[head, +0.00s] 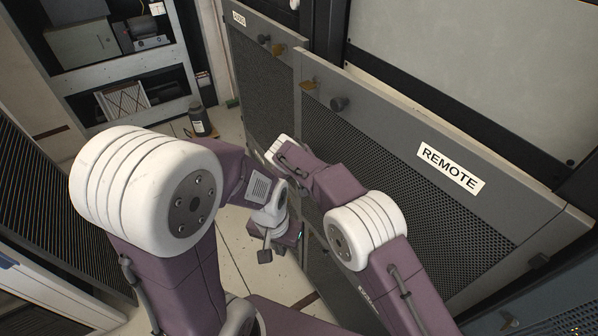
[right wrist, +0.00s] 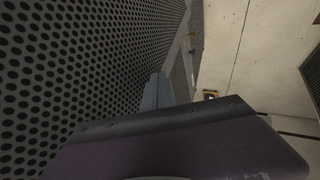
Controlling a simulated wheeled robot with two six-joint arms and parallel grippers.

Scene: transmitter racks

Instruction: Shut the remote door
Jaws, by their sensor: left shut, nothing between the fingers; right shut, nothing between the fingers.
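My left gripper (head: 270,252) is shut and empty, low over the floor, left of the door. My right arm reaches along the door's front face. My right gripper is hidden behind its wrist in the head view. In the right wrist view the right gripper (right wrist: 156,92) appears shut and empty, close beside perforated metal.
The audio door (head: 265,90), with its own knob, adjoins on the left. An open shelf rack (head: 120,75) stands at the back left, and a dark canister (head: 200,121) is on the floor before it. A slatted cabinet (head: 50,200) is at the left.

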